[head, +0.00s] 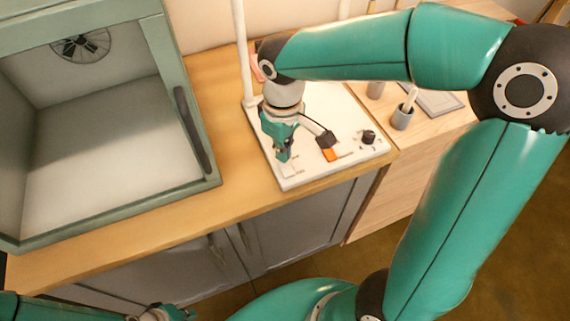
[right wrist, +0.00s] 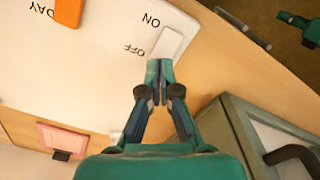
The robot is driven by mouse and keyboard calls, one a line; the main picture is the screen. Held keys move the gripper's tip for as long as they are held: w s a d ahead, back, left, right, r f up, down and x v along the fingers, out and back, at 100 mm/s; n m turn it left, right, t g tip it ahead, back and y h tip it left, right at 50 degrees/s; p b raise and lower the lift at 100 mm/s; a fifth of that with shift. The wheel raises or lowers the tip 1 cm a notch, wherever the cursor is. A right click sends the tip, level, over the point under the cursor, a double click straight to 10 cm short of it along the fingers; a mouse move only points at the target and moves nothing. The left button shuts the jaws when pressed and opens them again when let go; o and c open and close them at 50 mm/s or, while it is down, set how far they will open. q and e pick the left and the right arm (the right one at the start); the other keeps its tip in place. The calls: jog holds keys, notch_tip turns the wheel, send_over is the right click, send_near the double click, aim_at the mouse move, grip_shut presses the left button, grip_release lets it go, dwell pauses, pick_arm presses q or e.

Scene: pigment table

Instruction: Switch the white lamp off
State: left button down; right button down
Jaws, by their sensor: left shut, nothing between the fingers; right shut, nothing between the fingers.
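The white lamp shows in the head view as a flat white base (head: 318,110) with a thin upright pole (head: 241,45); its top is out of frame. A white rocker switch (right wrist: 168,43) with ON and OFF printed beside it sits near the base's edge in the right wrist view. My right gripper (head: 283,157) is shut and empty, pointing down over the base's front left part. In the right wrist view its fingertips (right wrist: 159,66) overlap the switch's near end; I cannot tell whether they touch. The rocker's tilt is unclear. My left gripper (head: 165,313) is shut, at the bottom edge.
An orange switch (head: 330,155) and a black knob (head: 368,137) are also on the base. An open green cabinet (head: 187,120) stands left, with bare wooden counter (head: 217,85) between. A grey cup (head: 402,118) stands right. A pink card (right wrist: 62,138) lies behind the base.

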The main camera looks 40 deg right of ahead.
jog(key=shift+f+b, duration=0.8)
jog(key=shift+f, duration=0.2)
jog(key=shift+r, duration=0.1)
dwell(0.3)
notch_tip(320, 180, up, 7)
jog(key=p, duration=0.6)
dwell(0.6)
